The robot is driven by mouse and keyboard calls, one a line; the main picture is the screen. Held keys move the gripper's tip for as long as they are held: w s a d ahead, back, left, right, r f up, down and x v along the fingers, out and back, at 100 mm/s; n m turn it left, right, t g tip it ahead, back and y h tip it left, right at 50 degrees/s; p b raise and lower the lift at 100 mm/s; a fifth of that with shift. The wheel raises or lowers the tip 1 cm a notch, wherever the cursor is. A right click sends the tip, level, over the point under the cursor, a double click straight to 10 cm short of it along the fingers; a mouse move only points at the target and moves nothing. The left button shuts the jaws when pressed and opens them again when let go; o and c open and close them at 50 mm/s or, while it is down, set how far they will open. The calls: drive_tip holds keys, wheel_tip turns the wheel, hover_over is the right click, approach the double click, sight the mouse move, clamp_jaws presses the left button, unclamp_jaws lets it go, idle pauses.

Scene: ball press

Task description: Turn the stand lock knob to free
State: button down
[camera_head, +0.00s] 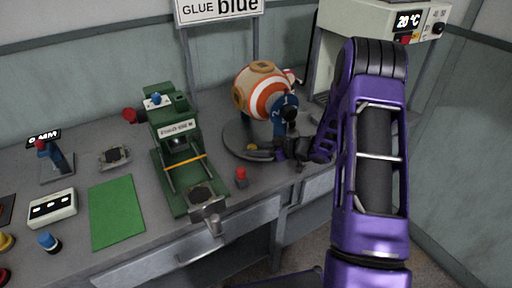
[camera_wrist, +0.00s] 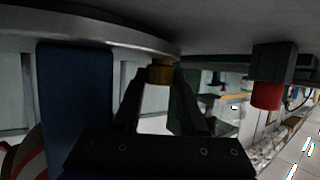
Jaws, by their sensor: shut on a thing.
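The stand has a round grey base (camera_head: 232,140) on the bench and a blue upright (camera_head: 279,118) marked with numbers. It carries an orange-and-white striped ball (camera_head: 262,92). The small brass-yellow lock knob (camera_head: 251,147) sits at the front of the base. My gripper (camera_head: 259,149) reaches in low from the right, beside the upright. In the wrist view, which looks upside down, my gripper's two dark fingertips (camera_wrist: 161,80) are closed on the sides of the yellow knob (camera_wrist: 160,71). The knob's lock marking cannot be read.
A red-topped button (camera_head: 241,174) stands just in front of the base; it also shows in the wrist view (camera_wrist: 267,95). A green press (camera_head: 176,130) stands to the left. A machine with a 20 °C display (camera_head: 408,21) is behind my arm at right.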

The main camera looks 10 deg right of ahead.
drive_tip(key=shift+c, duration=2.2)
unclamp_jaws()
drive_tip(key=shift+b, duration=0.3)
